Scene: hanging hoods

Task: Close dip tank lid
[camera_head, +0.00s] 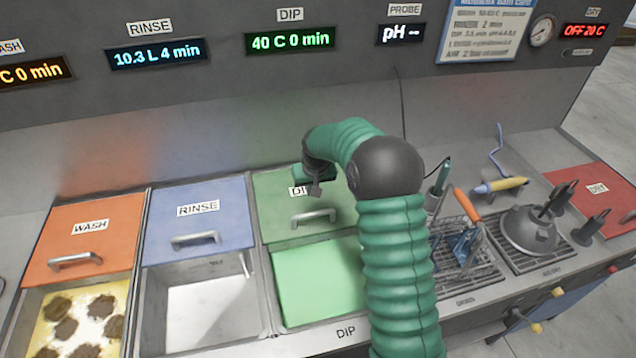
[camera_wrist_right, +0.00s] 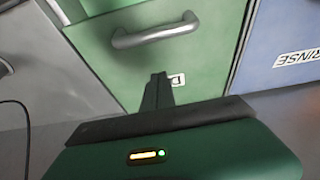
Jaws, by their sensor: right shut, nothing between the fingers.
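The green dip tank lid (camera_head: 275,215) lies over the back half of the dip tank, with its grey bar handle (camera_head: 314,217) near its front edge. The front half of the tank is open and shows bright green liquid (camera_head: 318,280). My right gripper (camera_head: 315,190) is over the back part of the lid, behind the handle, and partly hides the DIP label. In the right wrist view its shut, empty fingers (camera_wrist_right: 158,90) point toward the lid (camera_wrist_right: 205,65), apart from the handle (camera_wrist_right: 155,36). I cannot tell whether they touch the lid. My left gripper is not in view.
The blue rinse lid (camera_head: 198,220) and the orange wash lid (camera_head: 85,240) lie to the left, both with open tank fronts. A rack with tools (camera_head: 460,245) and a dark round fixture (camera_head: 530,230) stand to the right. The panel wall (camera_head: 230,120) rises behind.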

